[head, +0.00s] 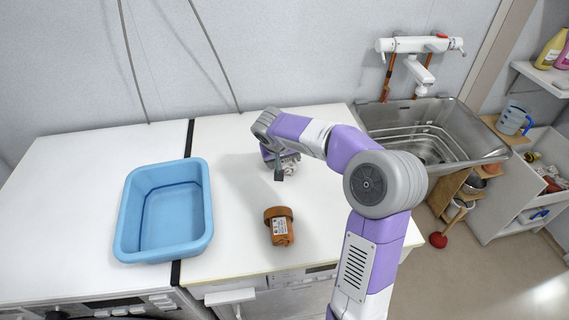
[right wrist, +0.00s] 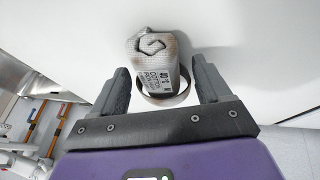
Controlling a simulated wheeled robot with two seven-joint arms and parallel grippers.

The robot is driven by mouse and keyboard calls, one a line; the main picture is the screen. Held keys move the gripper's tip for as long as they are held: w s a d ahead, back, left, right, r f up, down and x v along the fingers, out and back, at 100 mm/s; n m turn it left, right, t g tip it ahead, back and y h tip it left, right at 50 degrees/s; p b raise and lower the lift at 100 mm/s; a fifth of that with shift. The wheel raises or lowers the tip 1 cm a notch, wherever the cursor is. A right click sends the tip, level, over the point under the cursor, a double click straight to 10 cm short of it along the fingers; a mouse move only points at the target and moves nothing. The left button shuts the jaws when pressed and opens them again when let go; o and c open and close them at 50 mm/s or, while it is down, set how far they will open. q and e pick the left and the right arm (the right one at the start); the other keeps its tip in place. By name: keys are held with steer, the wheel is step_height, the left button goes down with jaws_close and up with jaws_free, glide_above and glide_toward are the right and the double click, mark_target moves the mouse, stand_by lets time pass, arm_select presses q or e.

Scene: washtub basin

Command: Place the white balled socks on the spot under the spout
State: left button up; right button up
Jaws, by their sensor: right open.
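The white balled socks (head: 289,162) lie on the white worktop near its back, partly hidden by my right gripper (head: 277,172). In the right wrist view the socks (right wrist: 152,58) show as a whitish knitted bundle with a printed label and a darker ring at the lower end. My right gripper (right wrist: 163,88) is open, with one finger on either side of the lower part of the bundle; whether the fingers touch it I cannot tell. The white spout (head: 419,74) hangs from the wall tap above the metal basin (head: 483,144). My left gripper is not in view.
A brown bundle with a white label (head: 281,229) lies nearer the worktop's front. A blue tub (head: 206,205) stands to the left. A blue jug (head: 512,120) stands right of the basin, below a shelf (head: 541,75) with bottles.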

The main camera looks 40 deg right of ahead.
steer(key=shift+w+d+f, duration=0.2)
steer(key=shift+d+f, duration=0.05)
steer(key=shift+f, duration=0.4)
steer(key=shift+r, duration=0.1)
steer(key=shift+c, duration=0.2)
steer(key=c, duration=0.7)
